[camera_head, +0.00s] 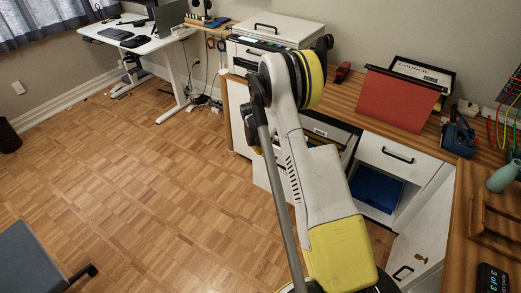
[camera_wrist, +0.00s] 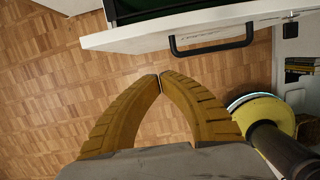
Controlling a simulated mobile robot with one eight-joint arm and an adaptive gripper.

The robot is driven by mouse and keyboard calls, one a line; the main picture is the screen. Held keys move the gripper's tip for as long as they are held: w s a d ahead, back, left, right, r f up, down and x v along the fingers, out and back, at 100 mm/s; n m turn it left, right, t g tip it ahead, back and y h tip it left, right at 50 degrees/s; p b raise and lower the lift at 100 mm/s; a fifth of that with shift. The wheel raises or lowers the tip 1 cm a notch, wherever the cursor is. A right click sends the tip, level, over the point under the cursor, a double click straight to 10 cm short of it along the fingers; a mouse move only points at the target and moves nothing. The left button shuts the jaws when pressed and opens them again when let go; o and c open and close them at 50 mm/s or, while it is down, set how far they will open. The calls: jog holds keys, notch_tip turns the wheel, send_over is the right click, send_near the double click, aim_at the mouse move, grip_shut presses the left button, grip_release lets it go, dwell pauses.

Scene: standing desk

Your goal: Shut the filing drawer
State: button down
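The filing drawer is pulled out from the white cabinet under the wooden counter. In the head view its dark inside (camera_head: 330,130) shows behind my arm, and part of its white side or front (camera_head: 263,172) shows left of the arm. In the wrist view its white front (camera_wrist: 125,39) with a black bar handle (camera_wrist: 212,46) crosses the top, with a dark green inside beyond it. My gripper (camera_wrist: 160,82) has tan ribbed fingers with the tips together and nothing between them. The tips are below the handle in the picture, apart from the front. My arm hides the gripper in the head view.
Right of the drawer are a closed drawer (camera_head: 398,157), an open compartment holding a blue item (camera_head: 376,188), and an open white door (camera_head: 424,238). A printer (camera_head: 277,32) and a red folder (camera_head: 398,99) stand on the counter. The parquet floor (camera_head: 150,190) at left is clear.

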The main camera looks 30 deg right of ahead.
jog(key=shift+w+d+f+b, duration=0.35)
jog(key=shift+d+f, duration=0.1)
jog(key=shift+d, duration=0.25)
jog(key=shift+w+d+f+b, duration=0.25)
jog(key=shift+d+f+b, duration=0.15)
jog(key=shift+d, duration=0.35)
jog(key=shift+w+d+f+b, duration=0.3)
jog(key=shift+d+f, duration=0.2)
jog(key=shift+d, duration=0.2)
